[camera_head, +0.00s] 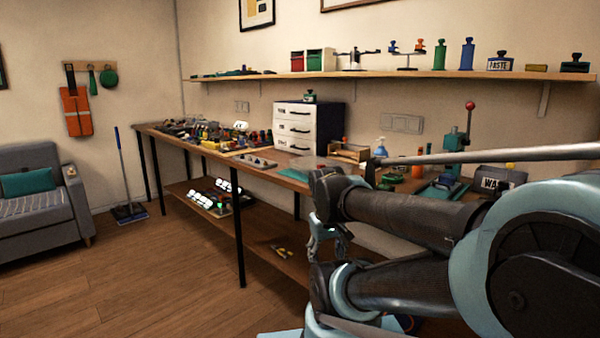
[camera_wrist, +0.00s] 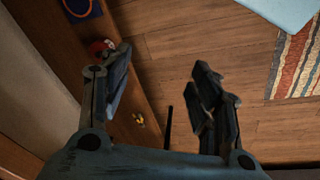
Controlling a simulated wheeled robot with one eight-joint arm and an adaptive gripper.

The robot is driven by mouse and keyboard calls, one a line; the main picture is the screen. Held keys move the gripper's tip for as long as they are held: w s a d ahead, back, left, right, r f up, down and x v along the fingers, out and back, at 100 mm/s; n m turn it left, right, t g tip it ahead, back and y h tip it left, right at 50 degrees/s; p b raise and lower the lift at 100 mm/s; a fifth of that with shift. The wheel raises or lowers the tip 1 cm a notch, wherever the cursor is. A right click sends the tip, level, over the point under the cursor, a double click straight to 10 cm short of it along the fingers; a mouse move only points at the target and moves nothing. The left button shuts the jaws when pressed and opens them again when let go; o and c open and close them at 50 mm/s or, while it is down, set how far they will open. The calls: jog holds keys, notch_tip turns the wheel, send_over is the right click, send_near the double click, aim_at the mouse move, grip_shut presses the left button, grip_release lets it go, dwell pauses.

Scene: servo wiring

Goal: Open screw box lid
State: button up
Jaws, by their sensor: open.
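I cannot make out for sure which thing is the screw box. A low, see-through box (camera_head: 303,170) on the workbench, partly behind my arm, may be it; whether its lid is shut is too small to tell. My gripper (camera_wrist: 162,80) is open and empty in the wrist view, its fingers well apart over the wooden floor. In the head view my gripper (camera_head: 325,238) hangs below the tabletop level, in front of the bench. It is apart from everything on the bench.
The long workbench (camera_head: 268,174) runs along the wall, its right part hidden by my arm. A white drawer unit (camera_head: 294,128) and an open wooden box (camera_head: 348,152) stand on it. A lower shelf (camera_head: 270,240) lies beneath.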

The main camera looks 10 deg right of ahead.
jog(key=w+d+r+n+t+h, duration=0.1)
jog(key=w+r+n+h, duration=0.5)
jog(key=w, duration=0.5)
jog(key=w+d+r+n+t+h, duration=0.1)
jog(key=w+r+n+h, duration=0.25)
jog(key=w+n, duration=0.5)
jog(key=w+a+r+n+t+h, duration=0.2)
jog(key=w+a+n+t+h, duration=0.15)
jog(key=w+a, duration=0.45)
jog(key=w+a+r+n+t+h, duration=0.2)
jog(key=w+a+n, duration=0.2)
jog(key=w+a, duration=0.45)
jog(key=shift+g, duration=0.25)
jog(key=x, duration=1.5)
jog(key=shift+s+d+f, duration=0.3)
jog(key=shift+d+f, duration=0.05)
jog(key=shift+d, duration=0.05)
